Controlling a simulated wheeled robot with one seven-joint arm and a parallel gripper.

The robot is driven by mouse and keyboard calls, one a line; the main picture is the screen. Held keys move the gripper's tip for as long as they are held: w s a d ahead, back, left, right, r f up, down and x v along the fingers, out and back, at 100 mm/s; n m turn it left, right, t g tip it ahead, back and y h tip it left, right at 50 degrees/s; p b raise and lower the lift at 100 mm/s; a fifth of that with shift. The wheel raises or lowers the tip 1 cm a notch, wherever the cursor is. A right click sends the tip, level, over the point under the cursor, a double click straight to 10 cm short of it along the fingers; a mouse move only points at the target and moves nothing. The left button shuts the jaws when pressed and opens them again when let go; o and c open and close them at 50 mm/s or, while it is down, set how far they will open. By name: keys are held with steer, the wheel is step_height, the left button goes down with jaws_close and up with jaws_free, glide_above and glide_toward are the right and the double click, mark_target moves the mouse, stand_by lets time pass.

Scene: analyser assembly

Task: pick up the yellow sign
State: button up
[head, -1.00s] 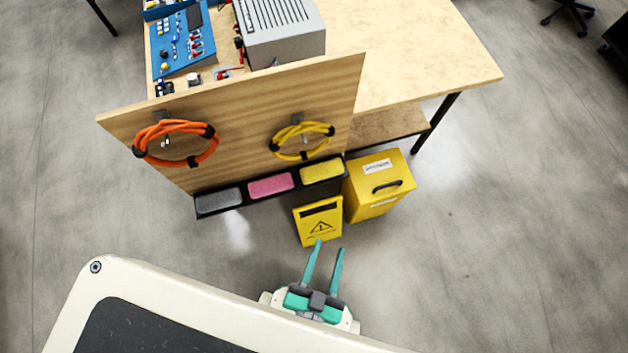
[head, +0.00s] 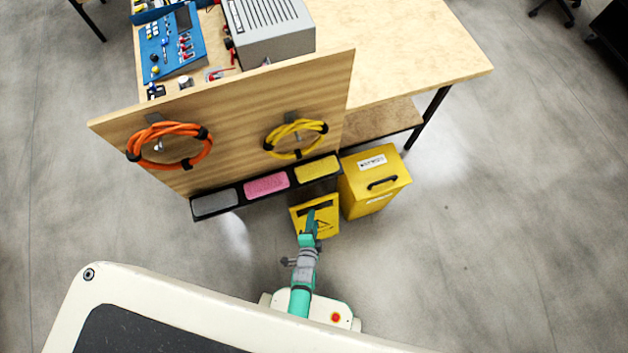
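The yellow sign (head: 328,229) stands on the floor in front of the wooden panel. It has a dark slot near its top and a black warning triangle on its face. My arm reaches up from the bottom of the head view, and my gripper (head: 313,216) is over the sign's front, near the slot. The gripper covers the left and middle of the sign, including part of the triangle. Its fingers are small and dark here, so I cannot tell whether they are apart, shut or touching the sign.
A yellow box (head: 373,182) with a black handle stands right of the sign. Behind is a black tray (head: 243,206) with grey, pink and yellow blocks, below the wooden panel (head: 235,120) holding orange and yellow cable loops. A workbench (head: 400,45) stands behind.

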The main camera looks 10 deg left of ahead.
mark_target(315, 202)
steer(key=shift+r+x, duration=0.15)
steer(key=shift+x, duration=1.95)
steer(key=shift+r+x, duration=0.15)
steer(key=shift+x, duration=3.05)
steer(key=shift+w, duration=0.2)
steer(key=shift+a, duration=0.1)
steer(key=shift+s+a, duration=0.1)
steer(key=shift+c, duration=0.6)
jaws_close()
